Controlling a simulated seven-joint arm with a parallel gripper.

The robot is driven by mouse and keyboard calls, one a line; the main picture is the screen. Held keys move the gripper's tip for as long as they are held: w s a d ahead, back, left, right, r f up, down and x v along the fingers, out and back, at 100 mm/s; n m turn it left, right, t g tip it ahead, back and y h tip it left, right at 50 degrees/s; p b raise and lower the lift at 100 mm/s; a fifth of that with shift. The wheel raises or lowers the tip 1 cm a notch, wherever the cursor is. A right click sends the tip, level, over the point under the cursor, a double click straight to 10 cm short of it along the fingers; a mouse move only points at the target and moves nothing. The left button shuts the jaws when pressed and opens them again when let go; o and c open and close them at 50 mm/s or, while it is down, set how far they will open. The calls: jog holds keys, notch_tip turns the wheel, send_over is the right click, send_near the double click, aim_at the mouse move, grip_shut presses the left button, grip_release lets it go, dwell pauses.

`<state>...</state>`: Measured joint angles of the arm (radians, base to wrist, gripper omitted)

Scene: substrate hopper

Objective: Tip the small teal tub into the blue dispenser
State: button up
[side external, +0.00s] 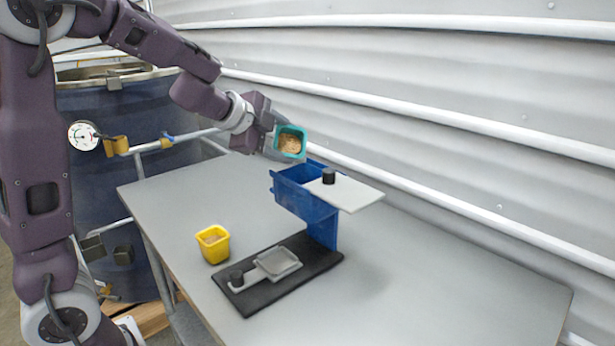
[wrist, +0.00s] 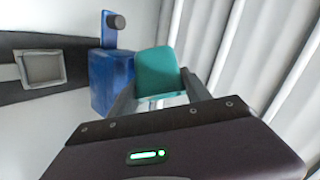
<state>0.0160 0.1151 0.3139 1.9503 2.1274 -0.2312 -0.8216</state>
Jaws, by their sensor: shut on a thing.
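The small teal tub (side external: 291,129) is in the air above the back left of the blue dispenser, tilted so that its mouth faces the side camera. Tan grainy contents show inside it. My gripper (side external: 272,140) is shut on the tub; the wrist view also shows the tub (wrist: 157,72) between the two fingers. The blue dispenser (side external: 290,187) stands on a black base, with its hopper top partly open at the left. A pale flat lid with a black knob (side external: 352,193) covers the right of the hopper and overhangs it. In the wrist view the dispenser (wrist: 112,78) is left of the tub.
A yellow tub (side external: 213,244) with some contents stands on the grey table (side external: 400,290) left of the black base. A small grey tray (side external: 277,263) lies on the base. A corrugated wall (side external: 450,90) runs close behind the table. The table's right side is clear.

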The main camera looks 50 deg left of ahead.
aim_at(301, 147)
jog(key=m, duration=0.4)
jog(key=shift+w+f, duration=0.15)
jog(key=shift+w, duration=0.2)
jog(key=m, duration=0.3)
jog(key=d+f+m, duration=0.1)
jog(key=m, duration=0.1)
jog(key=shift+w, duration=0.4)
jog(key=m, duration=0.2)
jog(key=d+m, duration=0.1)
jog(key=m, duration=0.1)
jog(key=shift+w+r+t, duration=0.2)
jog(key=shift+t, duration=0.1)
jog(key=shift+w+d+m, duration=0.1)
jog(key=shift+d+m, duration=0.05)
jog(key=shift+m, duration=0.55)
jog(key=shift+d+m, duration=0.15)
jog(key=shift+m, duration=0.55)
